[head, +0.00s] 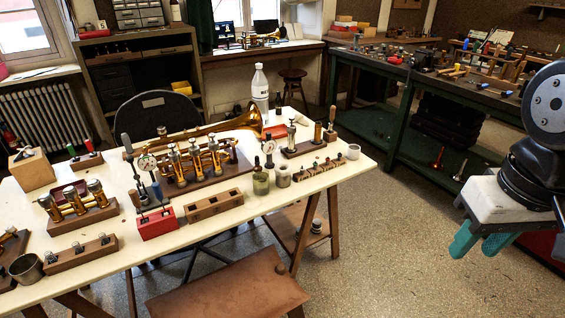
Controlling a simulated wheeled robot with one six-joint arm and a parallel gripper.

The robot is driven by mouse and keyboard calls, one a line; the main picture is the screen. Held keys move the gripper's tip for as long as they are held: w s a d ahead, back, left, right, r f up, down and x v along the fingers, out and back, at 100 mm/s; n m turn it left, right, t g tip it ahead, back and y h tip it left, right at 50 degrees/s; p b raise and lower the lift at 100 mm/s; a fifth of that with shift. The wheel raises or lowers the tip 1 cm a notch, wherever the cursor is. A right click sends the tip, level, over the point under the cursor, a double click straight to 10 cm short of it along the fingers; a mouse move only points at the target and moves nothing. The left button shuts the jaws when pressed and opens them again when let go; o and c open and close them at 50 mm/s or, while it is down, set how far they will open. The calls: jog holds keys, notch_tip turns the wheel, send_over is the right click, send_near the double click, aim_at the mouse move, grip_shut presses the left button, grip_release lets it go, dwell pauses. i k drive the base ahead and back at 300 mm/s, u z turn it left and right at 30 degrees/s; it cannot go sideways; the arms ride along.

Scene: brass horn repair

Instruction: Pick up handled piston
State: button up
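I cannot single out the handled piston with certainty. A slim upright piece with a brown handle-like top (331,120) stands at the right end of the cream table and may be it. A shorter silver-topped upright piece (291,133) stands left of it on a dark wooden block (303,148). Other piston-like parts stand in a valve cluster (195,160) mid-table and in a brass valve set (75,205) at the left. My gripper is out of view; only part of my arm shows at the right edge, well apart from the table.
The cream table (345,170) is crowded: a brass horn (245,122), a white bottle (259,88), a red block (156,223), a wooden holed block (214,204) and a metal cup (26,268). A brown-topped bench (230,287) stands in front. The speckled floor (400,265) at right is clear.

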aim_at(333, 108)
jog(key=z, duration=0.4)
jog(key=i, duration=0.55)
jog(key=z, duration=0.5)
jog(key=i, duration=1.4)
jog(key=u, duration=1.05)
jog(key=i, duration=0.45)
jog(key=u, duration=0.45)
